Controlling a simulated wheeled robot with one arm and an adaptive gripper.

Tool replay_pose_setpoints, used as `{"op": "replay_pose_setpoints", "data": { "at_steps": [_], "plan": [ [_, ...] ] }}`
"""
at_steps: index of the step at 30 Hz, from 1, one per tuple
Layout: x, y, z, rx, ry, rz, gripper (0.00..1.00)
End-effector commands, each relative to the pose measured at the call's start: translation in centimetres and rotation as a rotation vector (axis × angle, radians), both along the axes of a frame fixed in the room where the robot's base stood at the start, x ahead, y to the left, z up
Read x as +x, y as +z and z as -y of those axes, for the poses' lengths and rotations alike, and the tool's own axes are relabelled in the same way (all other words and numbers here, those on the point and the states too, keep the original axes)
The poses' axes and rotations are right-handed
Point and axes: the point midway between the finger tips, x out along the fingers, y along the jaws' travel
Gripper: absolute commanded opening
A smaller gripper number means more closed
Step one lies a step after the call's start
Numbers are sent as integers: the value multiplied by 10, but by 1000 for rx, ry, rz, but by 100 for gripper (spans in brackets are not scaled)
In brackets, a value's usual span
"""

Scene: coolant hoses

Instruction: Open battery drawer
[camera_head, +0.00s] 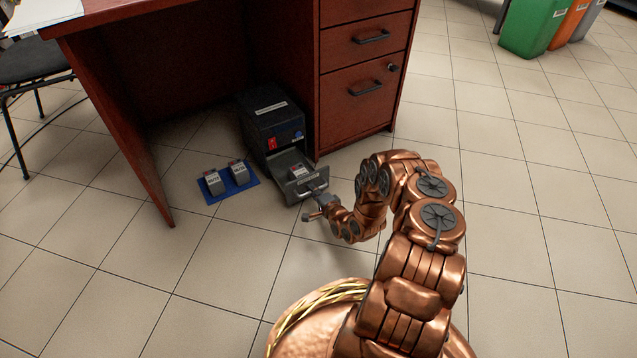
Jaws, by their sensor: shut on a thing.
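A black box unit (268,122) stands on the floor under the desk, with a red switch and a blue knob on its front. Its battery drawer (290,188) is pulled out at the bottom, and a battery (299,172) shows inside it. My gripper (318,200) is at the drawer's front, shut on the drawer handle (313,186). The fingertips are small here and partly hidden by the arm's end.
Two batteries (213,182) stand on a blue mat (243,193) left of the drawer. A wooden desk with a drawer cabinet (362,85) rises behind. A chair (30,65) is at the left and bins (537,28) at the far right. The floor at right is clear.

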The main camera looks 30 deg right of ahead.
Motion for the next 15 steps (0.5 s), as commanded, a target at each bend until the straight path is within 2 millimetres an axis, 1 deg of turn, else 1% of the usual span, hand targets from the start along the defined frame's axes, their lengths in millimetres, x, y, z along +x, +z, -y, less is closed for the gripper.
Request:
{"op": "replay_pose_setpoints", "data": {
  "at_steps": [9, 10, 15],
  "plan": [
    [-1, -2, 0, 1, 0, -2, 0],
    [-1, -2, 0, 1, 0, -2, 14],
    [-1, -1, 0, 1, 0, -1, 31]
  ]
}}
